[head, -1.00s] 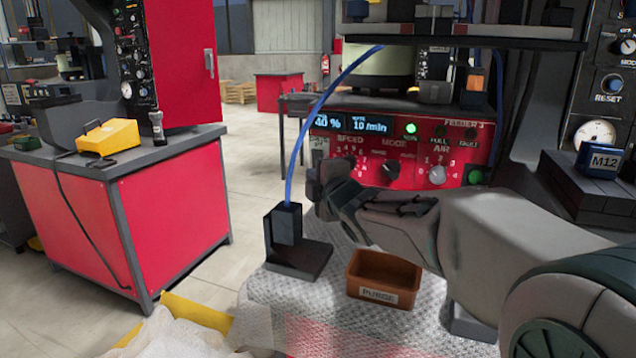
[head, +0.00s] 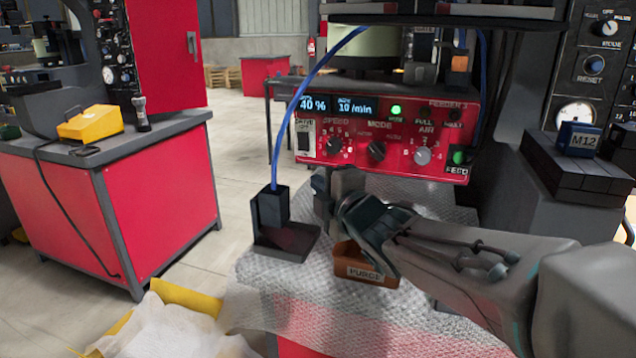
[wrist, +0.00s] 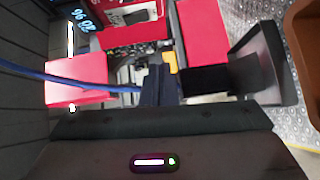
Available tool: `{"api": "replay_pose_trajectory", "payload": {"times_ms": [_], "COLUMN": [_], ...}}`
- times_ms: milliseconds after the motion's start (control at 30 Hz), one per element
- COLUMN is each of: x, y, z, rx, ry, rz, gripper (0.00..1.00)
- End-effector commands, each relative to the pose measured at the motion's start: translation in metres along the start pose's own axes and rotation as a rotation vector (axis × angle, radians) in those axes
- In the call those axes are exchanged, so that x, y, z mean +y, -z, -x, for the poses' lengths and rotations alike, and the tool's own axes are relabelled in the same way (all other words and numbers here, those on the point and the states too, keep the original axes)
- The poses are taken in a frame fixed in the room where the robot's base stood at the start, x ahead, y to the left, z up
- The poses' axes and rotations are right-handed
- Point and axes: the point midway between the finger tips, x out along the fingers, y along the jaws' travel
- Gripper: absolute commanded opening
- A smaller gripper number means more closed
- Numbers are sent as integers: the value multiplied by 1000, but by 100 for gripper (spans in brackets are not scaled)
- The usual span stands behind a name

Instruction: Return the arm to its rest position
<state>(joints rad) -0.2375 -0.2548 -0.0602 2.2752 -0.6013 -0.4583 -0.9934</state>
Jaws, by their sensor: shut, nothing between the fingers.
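My arm reaches in from the lower right in the head view. My gripper (head: 322,205) is at the left end of the arm, below the red feeder control panel (head: 375,150). It sits just right of the black stand with the blue tube (head: 272,212) and behind the brown PURGE bin (head: 365,272). The gripper is shut and empty. My forearm hides part of the bin. In the wrist view the black stand (wrist: 255,65) is at the upper right, and the bin's edge (wrist: 302,45) is at the far right.
The grey mesh-patterned worktop (head: 300,285) lies under the bin and stand. A blue M12 box (head: 578,138) sits on dark blocks at right. A red cabinet (head: 150,205) with a yellow case (head: 90,123) stands at left. Open floor (head: 240,150) lies between.

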Motion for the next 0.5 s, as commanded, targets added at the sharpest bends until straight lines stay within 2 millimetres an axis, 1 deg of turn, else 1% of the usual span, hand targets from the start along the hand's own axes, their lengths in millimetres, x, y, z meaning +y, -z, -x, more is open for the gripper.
{"api": "replay_pose_trajectory", "payload": {"times_ms": [167, 267, 367, 500], "x": [3, 11, 21, 28], "y": [-2, -11, -27, -50], "z": [1, 7, 18, 44], "rx": [-10, -55, -140, -299], "ry": [8, 43, 107, 217], "rz": [-13, -74, -190, -408], "gripper": [0, 0, 0, 0]}}
